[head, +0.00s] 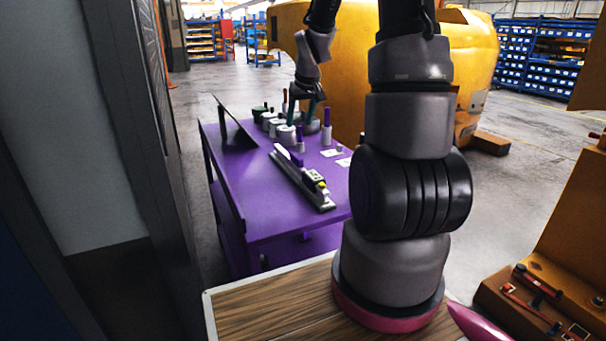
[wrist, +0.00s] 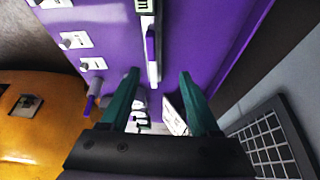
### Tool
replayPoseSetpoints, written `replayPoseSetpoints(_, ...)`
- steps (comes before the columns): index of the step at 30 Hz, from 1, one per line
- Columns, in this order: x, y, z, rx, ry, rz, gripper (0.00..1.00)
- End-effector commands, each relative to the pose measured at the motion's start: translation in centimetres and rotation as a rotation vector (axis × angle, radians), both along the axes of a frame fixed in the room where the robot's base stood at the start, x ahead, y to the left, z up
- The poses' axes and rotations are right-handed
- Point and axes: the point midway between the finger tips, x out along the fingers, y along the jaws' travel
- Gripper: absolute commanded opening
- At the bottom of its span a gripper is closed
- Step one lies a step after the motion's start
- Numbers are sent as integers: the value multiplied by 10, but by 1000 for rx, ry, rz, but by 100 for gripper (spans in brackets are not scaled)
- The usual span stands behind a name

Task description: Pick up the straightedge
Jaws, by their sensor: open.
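A long grey straightedge (head: 300,182) lies on the purple cart (head: 240,213), running from the back toward the front right edge. In the wrist view the straightedge (wrist: 153,72) shows as a narrow bar running up from between the fingers, partly beside a purple strip. My gripper (head: 303,109) is open and empty, with teal fingers (wrist: 160,92). It is above the back of the cart, beyond the far end of the straightedge.
Several small pots (head: 286,134) stand at the back of the cart under my gripper. A dark tilted panel (head: 236,125) stands at the left. A purple-topped cylinder (head: 326,127) and white cards (head: 331,153) are at the right. The cart's front left is clear.

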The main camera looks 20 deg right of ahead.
Motion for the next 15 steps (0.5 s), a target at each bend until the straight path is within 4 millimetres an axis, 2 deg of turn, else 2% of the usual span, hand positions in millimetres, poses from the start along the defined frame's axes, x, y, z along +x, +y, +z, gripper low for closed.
replayPoseSetpoints(1,10,-7,-25,0,18,13,62)
replayPoseSetpoints(3,21,-14,-51,-3,27,37,62)
replayPoseSetpoints(6,33,-21,-79,-4,35,63,62)
replayPoseSetpoints(15,48,-25,-122,-3,41,86,62)
